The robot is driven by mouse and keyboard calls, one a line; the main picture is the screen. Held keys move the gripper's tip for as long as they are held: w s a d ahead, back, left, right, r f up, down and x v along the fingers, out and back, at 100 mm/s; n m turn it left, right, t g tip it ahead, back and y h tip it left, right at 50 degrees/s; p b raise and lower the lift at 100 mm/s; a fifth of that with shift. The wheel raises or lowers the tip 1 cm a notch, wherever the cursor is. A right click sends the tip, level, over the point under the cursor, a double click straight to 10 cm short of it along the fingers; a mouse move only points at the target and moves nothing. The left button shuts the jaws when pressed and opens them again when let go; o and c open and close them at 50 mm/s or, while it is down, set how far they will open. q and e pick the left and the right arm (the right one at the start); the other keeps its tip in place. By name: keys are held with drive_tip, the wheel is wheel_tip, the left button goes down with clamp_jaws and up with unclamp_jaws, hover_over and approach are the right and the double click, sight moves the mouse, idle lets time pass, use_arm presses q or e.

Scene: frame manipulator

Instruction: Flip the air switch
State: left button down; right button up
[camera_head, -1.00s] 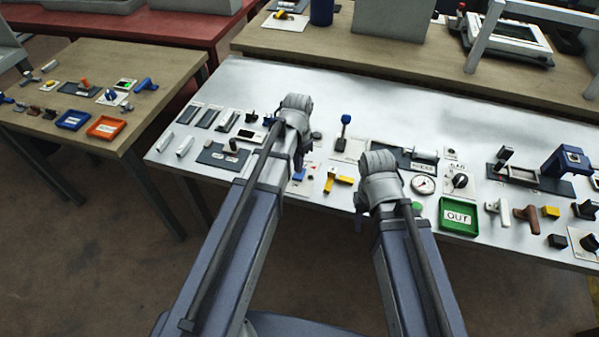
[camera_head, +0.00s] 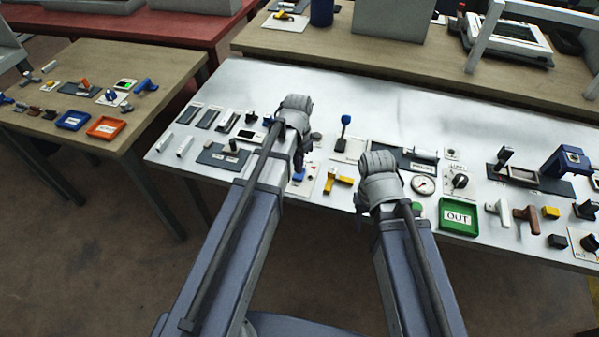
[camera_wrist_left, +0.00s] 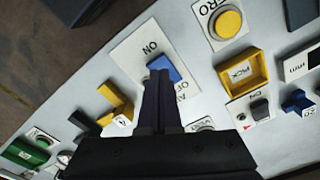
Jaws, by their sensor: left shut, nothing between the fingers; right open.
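The air switch is a white plate (camera_wrist_left: 140,45) with ON and a partly covered OFF and AIR lettering, and it bears a blue rocker (camera_wrist_left: 165,69). In the head view the blue rocker (camera_head: 299,175) shows just beside my left arm. My left gripper (camera_wrist_left: 158,75) is shut and empty, its fingertips over the plate right by the blue rocker; I cannot tell whether they touch. In the head view my left gripper (camera_head: 300,160) is mostly hidden by its wrist. My right gripper (camera_head: 360,218) is open near the table's front edge, largely hidden by its arm.
A yellow PICK tray (camera_wrist_left: 256,75) and a yellow round button (camera_wrist_left: 229,22) are nearby. A green OUT tray (camera_head: 443,222) is at right. The table's back is clear.

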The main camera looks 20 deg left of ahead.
sight(298, 176)
use_arm(q)
drive_tip(key=shift+f+b, duration=1.25)
idle(1.0)
drive_tip(key=shift+r, duration=0.2)
wheel_tip(298, 176, up, 7)
drive_tip(key=p, duration=0.7)
drive_tip(key=shift+f, duration=0.1)
drive_tip(key=shift+f, duration=0.1)
